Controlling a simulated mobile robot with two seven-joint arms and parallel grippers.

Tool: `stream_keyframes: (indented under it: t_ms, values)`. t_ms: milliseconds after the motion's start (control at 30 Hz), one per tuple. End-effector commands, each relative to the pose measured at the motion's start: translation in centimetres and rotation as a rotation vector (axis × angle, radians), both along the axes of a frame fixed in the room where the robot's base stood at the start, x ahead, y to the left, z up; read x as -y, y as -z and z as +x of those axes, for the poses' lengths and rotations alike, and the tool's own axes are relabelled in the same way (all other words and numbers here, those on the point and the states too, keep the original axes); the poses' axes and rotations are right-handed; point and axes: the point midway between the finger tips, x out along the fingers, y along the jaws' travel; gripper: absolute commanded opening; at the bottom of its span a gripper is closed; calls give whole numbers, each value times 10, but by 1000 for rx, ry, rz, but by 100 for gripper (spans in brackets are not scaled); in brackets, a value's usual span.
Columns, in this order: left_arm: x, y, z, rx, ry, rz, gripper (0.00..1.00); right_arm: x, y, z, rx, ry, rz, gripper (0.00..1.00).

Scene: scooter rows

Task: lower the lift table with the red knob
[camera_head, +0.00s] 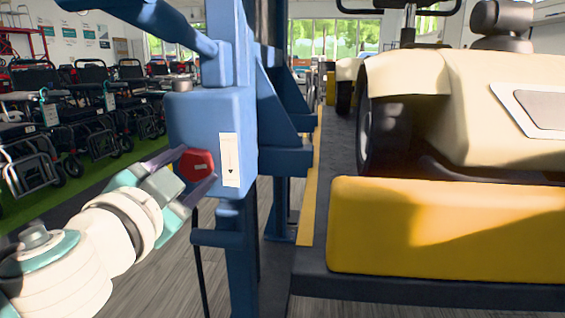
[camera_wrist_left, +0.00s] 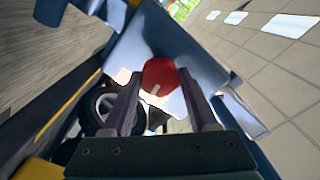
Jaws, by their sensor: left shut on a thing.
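The red knob (camera_head: 197,165) sits on the front of a blue box (camera_head: 205,120) on the lift table's blue column. A white label with a down arrow (camera_head: 230,160) is beside the knob. My left gripper (camera_head: 198,168) reaches in from the lower left, its fingers on either side of the knob and shut on it. In the left wrist view the red knob (camera_wrist_left: 160,76) shows a pale mark, between the tips of my left gripper (camera_wrist_left: 160,85). The lift table's dark platform (camera_head: 400,290) bears a cream scooter (camera_head: 470,100). My right gripper is not in view.
A yellow block (camera_head: 450,230) stands at the platform's near edge. A blue arm (camera_head: 150,20) slants off the column at upper left. Several wheelchairs (camera_head: 100,110) stand in rows on green floor at left. A dark cable (camera_head: 200,260) hangs below the box.

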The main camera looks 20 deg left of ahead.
Motion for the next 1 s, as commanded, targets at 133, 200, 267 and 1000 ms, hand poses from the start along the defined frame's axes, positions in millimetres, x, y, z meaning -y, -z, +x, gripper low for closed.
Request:
stream_keyframes:
  t_ms: [133, 200, 267, 1000]
  values:
    - [0, -1, 0, -33, -1, 134, 3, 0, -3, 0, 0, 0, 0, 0]
    - [0, -1, 0, -49, -2, 199, 3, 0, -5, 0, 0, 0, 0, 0]
    - [0, -1, 0, -63, -2, 255, 3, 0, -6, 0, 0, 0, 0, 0]
    - [0, -1, 0, -184, 0, 765, 3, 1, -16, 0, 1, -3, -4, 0]
